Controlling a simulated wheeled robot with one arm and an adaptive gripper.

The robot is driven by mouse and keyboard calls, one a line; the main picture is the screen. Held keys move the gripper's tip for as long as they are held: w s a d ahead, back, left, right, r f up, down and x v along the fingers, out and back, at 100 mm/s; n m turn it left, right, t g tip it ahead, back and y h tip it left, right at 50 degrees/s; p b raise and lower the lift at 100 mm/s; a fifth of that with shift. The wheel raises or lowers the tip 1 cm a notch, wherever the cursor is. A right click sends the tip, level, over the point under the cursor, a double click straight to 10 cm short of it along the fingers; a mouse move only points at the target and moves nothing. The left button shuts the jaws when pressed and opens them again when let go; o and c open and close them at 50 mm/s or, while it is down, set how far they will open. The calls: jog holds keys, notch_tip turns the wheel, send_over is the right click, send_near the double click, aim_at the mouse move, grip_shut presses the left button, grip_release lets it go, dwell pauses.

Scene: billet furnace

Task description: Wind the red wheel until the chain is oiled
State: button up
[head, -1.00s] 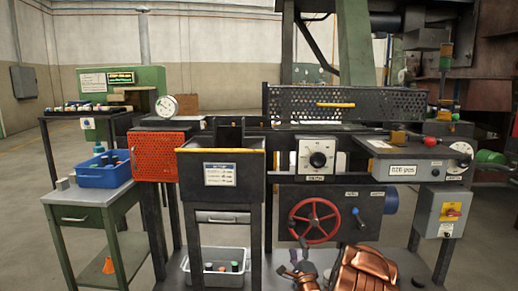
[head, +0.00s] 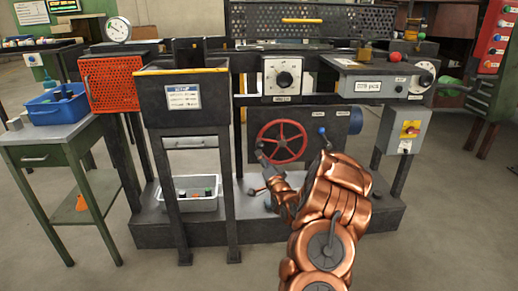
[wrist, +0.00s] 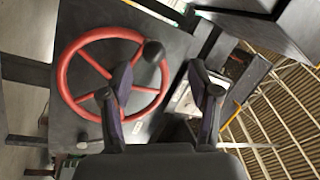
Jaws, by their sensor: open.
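The red wheel (head: 281,124) has spokes and sits upright on the dark front panel of the machine. In the wrist view the red wheel (wrist: 62,76) fills the left half, with a black knob (wrist: 153,52) on its rim. My gripper (head: 258,172) is at the wheel's lower left in the head view, in front of it. In the wrist view my gripper (wrist: 159,78) is open and empty, its left finger overlapping the wheel. The knob shows between and beyond the fingertips; contact cannot be told. I cannot make out the chain.
A grey bin (head: 190,205) stands on the base at the left. A grey switch box (head: 403,130) is at the right.

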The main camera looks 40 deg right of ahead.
aim_at(261, 147)
jog(key=shift+w+d+r+n+g+y+b, duration=0.3)
jog(key=shift+w+d+n+b, duration=0.75)
jog(key=shift+n, duration=1.6)
jog(key=shift+w+d+r+n+g+y+b, duration=0.3)
jog(key=shift+w+n+b, duration=0.3)
jog(key=shift+w+n, duration=1.5)
jog(key=shift+w+d+r+n+g+y+b, duration=0.25)
jog(key=shift+w+d+n+b, duration=0.55)
jog(key=shift+n, duration=2.35)
grip_shut()
